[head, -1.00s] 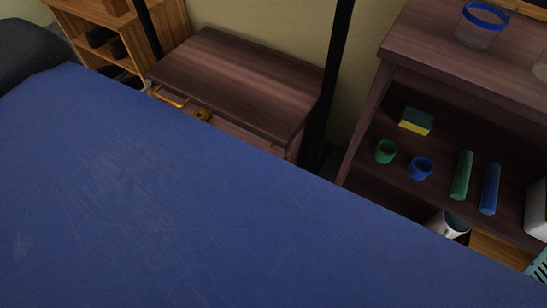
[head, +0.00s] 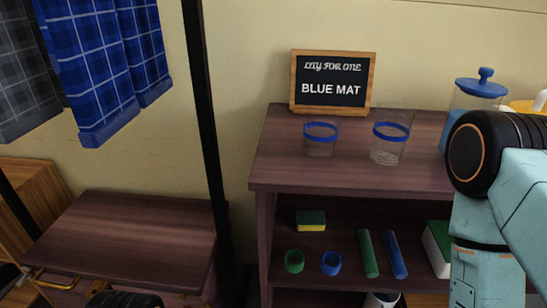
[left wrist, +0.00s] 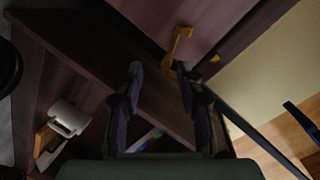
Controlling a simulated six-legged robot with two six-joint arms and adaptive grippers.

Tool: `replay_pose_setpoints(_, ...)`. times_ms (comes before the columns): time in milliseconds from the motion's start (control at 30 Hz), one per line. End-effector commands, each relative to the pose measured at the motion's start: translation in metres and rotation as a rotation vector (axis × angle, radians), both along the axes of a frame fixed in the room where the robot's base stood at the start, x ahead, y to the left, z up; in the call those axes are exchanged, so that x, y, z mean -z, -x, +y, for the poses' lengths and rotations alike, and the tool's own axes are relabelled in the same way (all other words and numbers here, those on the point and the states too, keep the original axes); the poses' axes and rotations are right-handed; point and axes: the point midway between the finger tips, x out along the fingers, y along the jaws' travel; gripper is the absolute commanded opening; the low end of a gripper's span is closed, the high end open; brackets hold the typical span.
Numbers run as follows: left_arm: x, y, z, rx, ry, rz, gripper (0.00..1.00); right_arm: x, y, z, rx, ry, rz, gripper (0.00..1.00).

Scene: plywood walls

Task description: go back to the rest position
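My left gripper (left wrist: 157,78) shows in the left wrist view with its two dark fingers spread apart and nothing between them. Beyond the fingers is dark brown furniture with a yellowish handle (left wrist: 179,45). In the head view a teal arm of mine with a black round joint comes in at the right edge. Its gripper is not in view. A black rounded part at the bottom left of the head view looks like mine.
A brown shelf (head: 262,174) carries a sign (head: 331,83) reading "BLUE MAT", two blue-banded glasses and a blue-lidded jar (head: 473,97). Below lie a sponge (head: 311,221), cups and rolls. A low brown cabinet (head: 130,235) stands left, beside a black post (head: 207,130). Checked towels (head: 100,65) hang above.

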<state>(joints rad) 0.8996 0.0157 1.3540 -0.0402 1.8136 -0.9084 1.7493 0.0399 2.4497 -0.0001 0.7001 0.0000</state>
Motion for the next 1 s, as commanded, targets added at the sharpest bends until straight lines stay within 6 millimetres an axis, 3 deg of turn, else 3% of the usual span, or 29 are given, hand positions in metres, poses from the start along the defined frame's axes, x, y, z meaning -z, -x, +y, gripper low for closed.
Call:
replay_pose_setpoints(33, -0.014, -0.006, 0.002, -0.018, 0.049, 0.081, 0.37, -0.013, 0.0, 0.0, 0.0, 0.0, 0.0, 0.4)
replay_pose_setpoints(133, -0.025, -0.004, 0.004, -0.072, 0.16, 0.266, 0.37, -0.027, 0.0, 0.0, 0.0, 0.0, 0.0, 0.4)
replay_pose_setpoints(267, -0.048, 0.013, 0.006, -0.172, 0.294, 0.498, 0.37, -0.045, 0.0, 0.0, 0.0, 0.0, -0.001, 0.4)
replay_pose_setpoints(467, -0.105, 0.069, 0.007, -0.391, 0.472, 0.841, 0.37, -0.071, 0.0, 0.0, 0.0, 0.0, 0.0, 0.4)
replay_pose_setpoints(700, -0.189, 0.156, 0.003, -0.687, 0.6, 1.164, 0.37, -0.096, 0.0, 0.0, 0.0, 0.0, -0.001, 0.4)
replay_pose_setpoints(833, -0.214, 0.183, 0.002, -0.776, 0.622, 1.241, 0.37, -0.101, 0.0, 0.0, 0.0, 0.0, 0.0, 0.4)
replay_pose_setpoints(1000, -0.22, 0.192, 0.001, -0.808, 0.628, 1.268, 0.37, -0.101, 0.0, 0.0, 0.0, 0.0, 0.0, 0.4)
